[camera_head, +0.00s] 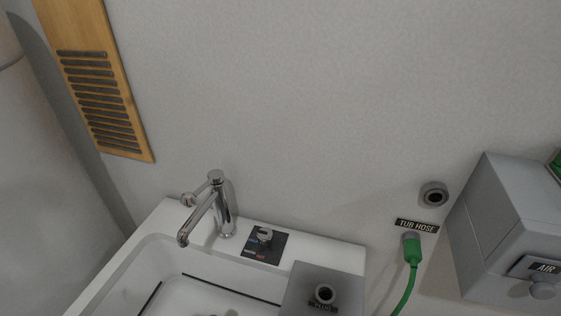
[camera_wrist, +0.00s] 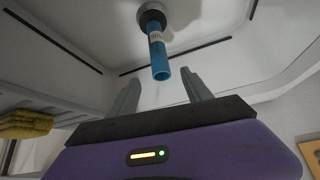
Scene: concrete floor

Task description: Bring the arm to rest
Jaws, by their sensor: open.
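My gripper (camera_wrist: 162,84) shows in the wrist view, with its two grey fingers apart and nothing visible between them. Its purple body fills the bottom of that view. My gripper does not show in the head view.
In the head view, a white basin (camera_head: 130,262) with a chrome tap (camera_head: 225,208) stands by the wall. A grey box (camera_head: 488,240) and a green hose (camera_head: 412,250) are at right, a slatted wooden panel (camera_head: 95,85) at left.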

